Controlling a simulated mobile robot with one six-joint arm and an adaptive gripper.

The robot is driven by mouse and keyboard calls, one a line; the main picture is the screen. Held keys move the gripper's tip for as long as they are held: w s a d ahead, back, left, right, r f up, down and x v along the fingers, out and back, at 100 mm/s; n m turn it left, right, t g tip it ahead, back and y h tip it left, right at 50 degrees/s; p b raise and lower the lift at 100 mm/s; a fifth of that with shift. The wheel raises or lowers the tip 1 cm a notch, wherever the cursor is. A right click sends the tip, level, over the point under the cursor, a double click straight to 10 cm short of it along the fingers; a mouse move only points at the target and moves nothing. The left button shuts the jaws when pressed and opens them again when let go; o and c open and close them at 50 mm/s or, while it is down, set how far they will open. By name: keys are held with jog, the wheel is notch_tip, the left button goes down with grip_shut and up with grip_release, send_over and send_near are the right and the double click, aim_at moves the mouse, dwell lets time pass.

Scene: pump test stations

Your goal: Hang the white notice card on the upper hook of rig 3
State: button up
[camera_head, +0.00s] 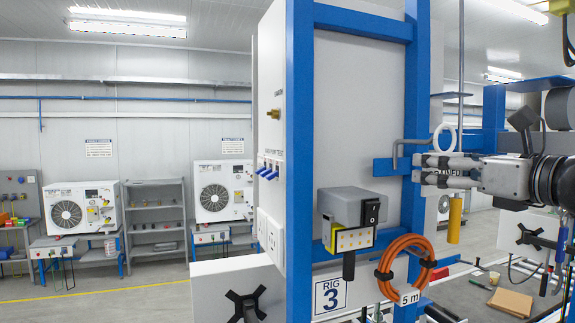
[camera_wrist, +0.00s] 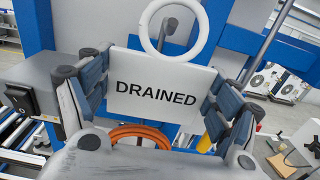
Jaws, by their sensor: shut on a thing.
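The white notice card (camera_wrist: 155,92) reads DRAINED and has a white ring (camera_wrist: 172,28) on its top edge. My gripper (camera_head: 440,170) is shut on the card's sides, and the card is upright. In the head view the fingers hide most of the card, and its ring (camera_head: 445,138) shows above them. Rig 3 (camera_head: 298,130) has a blue frame and a label reading RIG 3 (camera_head: 331,295). Its upper hook (camera_head: 398,148) is a grey bent rod on a blue bracket. The ring appears just right of the hook's end; I cannot tell whether they touch.
An orange hose coil (camera_head: 408,262) tagged 5 m hangs lower on the rig. A grey switch box (camera_head: 350,207) sits left of it. A yellow cylinder (camera_head: 455,221) hangs below my gripper near a vertical grey rod (camera_head: 461,60). A bench with a brown board (camera_head: 510,302) lies lower right.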

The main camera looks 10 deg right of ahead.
jog(key=w+a+f, duration=0.1)
jog(key=w, duration=0.6)
jog(key=shift+f, duration=0.2)
dwell(0.5)
jog(key=shift+w, duration=0.15)
dwell(0.5)
jog(key=o, duration=1)
